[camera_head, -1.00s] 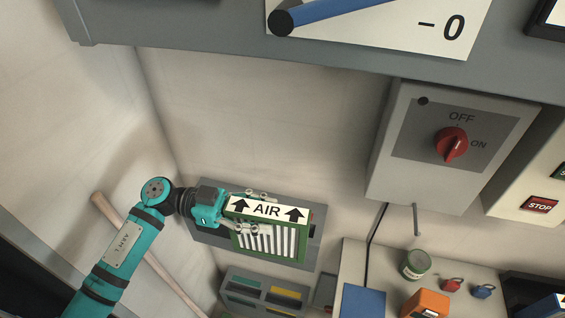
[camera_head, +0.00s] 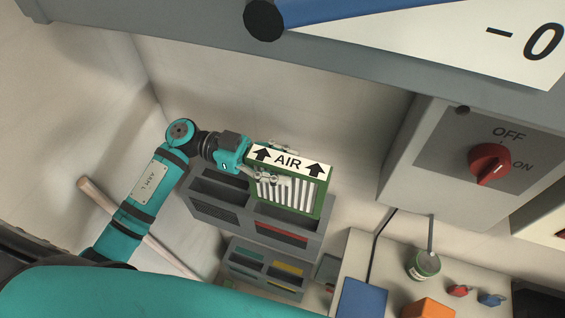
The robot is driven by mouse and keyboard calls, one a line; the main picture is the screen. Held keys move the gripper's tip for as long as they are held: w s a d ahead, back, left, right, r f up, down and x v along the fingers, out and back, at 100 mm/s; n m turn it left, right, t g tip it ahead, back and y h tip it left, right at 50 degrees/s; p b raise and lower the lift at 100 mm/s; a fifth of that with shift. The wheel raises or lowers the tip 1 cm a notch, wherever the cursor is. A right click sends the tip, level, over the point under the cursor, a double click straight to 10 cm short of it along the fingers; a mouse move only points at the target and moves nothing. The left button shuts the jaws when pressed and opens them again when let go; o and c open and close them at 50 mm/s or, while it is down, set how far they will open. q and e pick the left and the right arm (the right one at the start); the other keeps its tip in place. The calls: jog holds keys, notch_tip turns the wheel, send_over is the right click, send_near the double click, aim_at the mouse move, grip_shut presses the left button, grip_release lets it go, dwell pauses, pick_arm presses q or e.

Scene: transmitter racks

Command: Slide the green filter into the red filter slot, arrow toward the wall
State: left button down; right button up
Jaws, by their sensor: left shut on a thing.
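The green filter (camera_head: 315,201) has white slats and a white AIR label on top with two black arrows. The arrows point up in the picture, toward the back wall. My left gripper (camera_head: 274,162) is shut on the filter's left end, one finger on each side. The filter overlaps the right part of a grey two-bay rack (camera_head: 222,213) in the view. The red-marked slot (camera_head: 281,231) is its right bay, and the filter hides much of that bay's opening. I cannot tell whether the filter touches the rack. My right gripper is not in view.
A lower grey rack (camera_head: 262,282) has green and yellow marks. A wooden handle (camera_head: 150,235) leans at left. The bench at right carries a can (camera_head: 424,265), a blue block (camera_head: 362,299), an orange block (camera_head: 428,308) and padlocks. A switch box (camera_head: 450,165) hangs above it.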

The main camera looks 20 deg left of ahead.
pick_arm(q)
jog(key=shift+w+a, duration=0.1)
notch_tip(320, 180, down, 4)
jog(key=shift+w+r+b, duration=0.1)
jog(key=shift+r+b, duration=0.05)
jog(key=shift+b, duration=0.9)
jog(key=shift+f+b, duration=0.35)
jog(key=shift+f, duration=0.75)
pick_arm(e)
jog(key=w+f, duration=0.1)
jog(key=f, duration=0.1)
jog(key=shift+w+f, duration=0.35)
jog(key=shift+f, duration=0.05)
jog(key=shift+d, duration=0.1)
pick_arm(q)
jog(key=shift+r, duration=0.1)
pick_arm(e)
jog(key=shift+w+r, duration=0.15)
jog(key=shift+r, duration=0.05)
pick_arm(q)
jog(key=shift+p, duration=0.7)
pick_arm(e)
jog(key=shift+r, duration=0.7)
